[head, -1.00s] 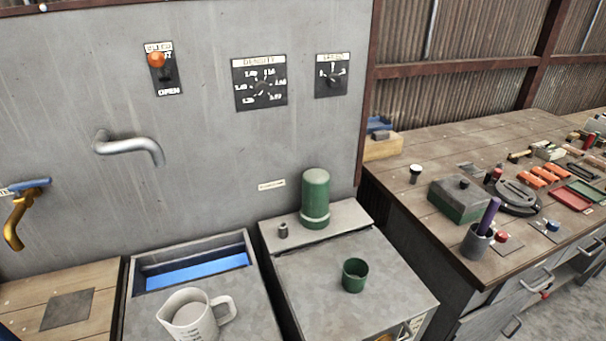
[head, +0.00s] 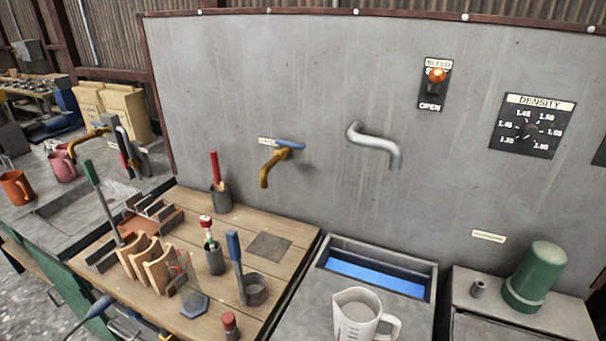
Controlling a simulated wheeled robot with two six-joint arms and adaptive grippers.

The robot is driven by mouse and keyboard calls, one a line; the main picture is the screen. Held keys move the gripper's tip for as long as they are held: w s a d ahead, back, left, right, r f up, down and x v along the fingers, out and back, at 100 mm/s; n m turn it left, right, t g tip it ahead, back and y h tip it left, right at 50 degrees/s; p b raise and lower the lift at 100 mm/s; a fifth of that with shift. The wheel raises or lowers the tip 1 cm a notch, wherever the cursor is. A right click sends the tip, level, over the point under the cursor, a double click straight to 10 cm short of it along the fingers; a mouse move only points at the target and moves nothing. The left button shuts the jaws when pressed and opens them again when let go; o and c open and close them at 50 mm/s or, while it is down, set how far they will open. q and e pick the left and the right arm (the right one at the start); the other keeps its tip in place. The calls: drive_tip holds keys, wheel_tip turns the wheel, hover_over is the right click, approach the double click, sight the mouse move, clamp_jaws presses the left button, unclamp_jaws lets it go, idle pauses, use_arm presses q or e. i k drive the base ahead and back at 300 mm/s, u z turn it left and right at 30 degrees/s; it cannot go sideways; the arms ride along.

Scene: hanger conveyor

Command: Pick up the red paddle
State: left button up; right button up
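A red upright handle (head: 214,167), likely that of the red paddle, stands in a dark grey cup (head: 221,197) at the back of the wooden bench, by the grey panel. Its lower end is hidden inside the cup. Neither of my grippers shows in the head view.
A blue-handled tool (head: 234,252), a red-and-white-topped piece in a small cup (head: 215,260) and a wooden rack (head: 145,258) stand nearer on the bench (head: 195,230). A green handle (head: 99,195) leans at left. A brass tap (head: 272,166) juts out above. A white jug (head: 357,315) stands right.

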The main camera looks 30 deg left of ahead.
sight(218, 186)
drive_tip(key=k, duration=1.1)
drive_tip(key=u, duration=1.2)
drive_tip(key=i, duration=0.85)
drive_tip(key=u, duration=0.05)
